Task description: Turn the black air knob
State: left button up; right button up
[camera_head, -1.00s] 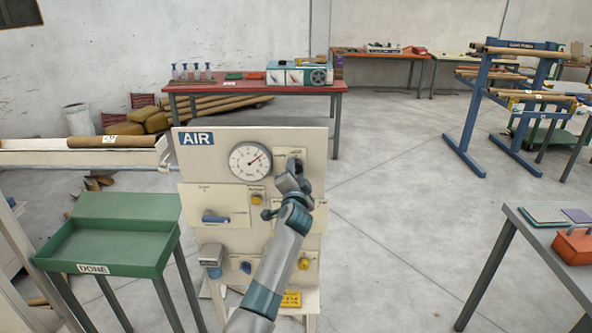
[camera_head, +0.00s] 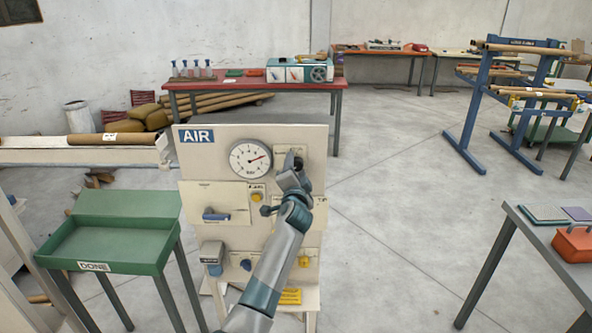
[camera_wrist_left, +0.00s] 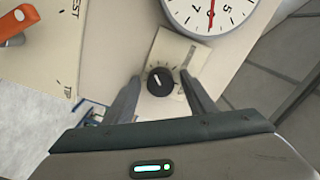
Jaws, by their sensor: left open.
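The black air knob (camera_wrist_left: 160,81) is round with a white mark and sits on a cream plate with tick marks in the left wrist view. My left gripper (camera_wrist_left: 160,77) is open, with one finger on each side of the knob. Gaps show between the fingers and the knob; I cannot tell how deep the fingertips reach. In the head view my left gripper (camera_head: 294,172) is at the upper right of the AIR panel (camera_head: 225,170) and largely covers the knob. The round white gauge (camera_head: 250,159) is left of it, its red needle pointing right and slightly up. My right gripper is not in view.
A green DONE tray (camera_head: 110,245) stands at left. A grey table (camera_head: 560,262) is at right. Open floor lies between the panel and that table.

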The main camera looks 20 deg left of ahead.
pick_arm(q)
jog(key=shift+s+d, duration=0.1)
jog(key=shift+s, duration=0.05)
jog(key=shift+v, duration=0.85)
jog(key=b+v, duration=0.3)
jog(key=v, duration=1.2)
jog(key=shift+s+b, duration=0.25)
jog(key=shift+b, duration=0.05)
